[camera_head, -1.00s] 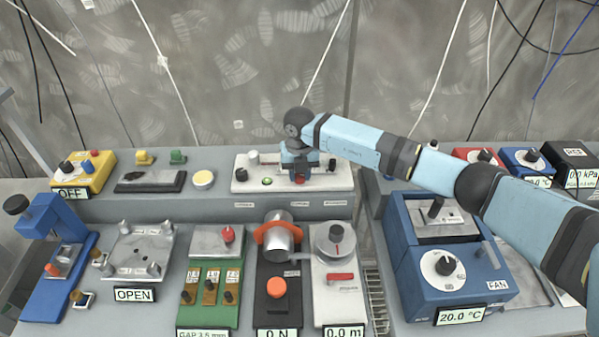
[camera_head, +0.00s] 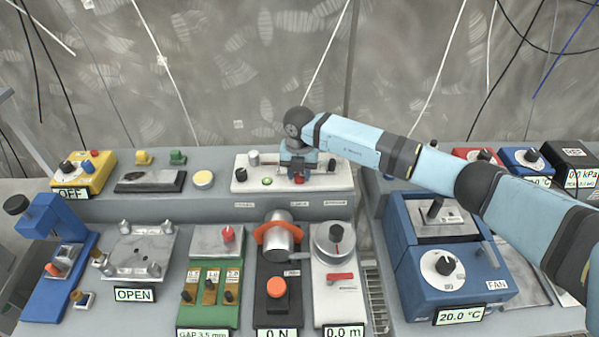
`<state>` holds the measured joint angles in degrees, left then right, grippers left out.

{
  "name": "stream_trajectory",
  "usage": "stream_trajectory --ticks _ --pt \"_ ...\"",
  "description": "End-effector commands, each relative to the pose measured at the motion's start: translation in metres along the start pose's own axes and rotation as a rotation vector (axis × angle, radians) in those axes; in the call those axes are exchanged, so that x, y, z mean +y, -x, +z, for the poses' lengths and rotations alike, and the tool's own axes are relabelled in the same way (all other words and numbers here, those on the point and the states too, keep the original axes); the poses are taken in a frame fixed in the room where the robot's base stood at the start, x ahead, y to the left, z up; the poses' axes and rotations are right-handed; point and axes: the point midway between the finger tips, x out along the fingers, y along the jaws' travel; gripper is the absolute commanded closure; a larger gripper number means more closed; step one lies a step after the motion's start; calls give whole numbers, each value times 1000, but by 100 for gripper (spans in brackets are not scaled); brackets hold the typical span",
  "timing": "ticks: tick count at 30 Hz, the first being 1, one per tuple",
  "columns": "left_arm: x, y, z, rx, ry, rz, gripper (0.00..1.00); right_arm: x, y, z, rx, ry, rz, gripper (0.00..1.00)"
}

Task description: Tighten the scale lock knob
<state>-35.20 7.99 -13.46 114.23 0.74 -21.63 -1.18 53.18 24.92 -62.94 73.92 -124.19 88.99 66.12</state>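A white panel (camera_head: 340,180) on the raised rear ledge carries small controls: a white knob (camera_head: 253,158), a green-lit button (camera_head: 267,181), a red part (camera_head: 299,179) and a black knob (camera_head: 332,165). Labels below it are too small to read, so I cannot tell which control is the scale lock knob. My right gripper (camera_head: 299,170) points down over the middle of this panel, at or just above the red part. My wrist hides what lies behind it. The fingers are small and dark, and their gap and any contact cannot be told. My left gripper is not in view.
In front stand a device with a "0.0 m" display (camera_head: 343,332), a silver cylinder in an orange clamp (camera_head: 283,243), a green gap block (camera_head: 219,314) and a blue "20.0 °C" box (camera_head: 470,300). A yellow box (camera_head: 95,177) is at left. Cables hang behind.

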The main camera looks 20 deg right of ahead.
Motion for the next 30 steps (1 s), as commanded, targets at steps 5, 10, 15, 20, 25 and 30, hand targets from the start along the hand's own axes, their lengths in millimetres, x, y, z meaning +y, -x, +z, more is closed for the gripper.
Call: stream_trajectory --ticks 5,10,15,20,25,30 --pt "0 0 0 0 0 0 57 0 1 0 0 0 0 44" --pt "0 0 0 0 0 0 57 0 0 0 1 1 0 44" --pt "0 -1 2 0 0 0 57 0 11 0 -1 1 2 44" --pt "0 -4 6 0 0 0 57 1 41 1 -3 2 2 44" --pt "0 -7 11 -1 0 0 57 0 81 1 -3 1 3 44" --pt "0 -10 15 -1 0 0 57 0 114 0 -3 1 1 44"
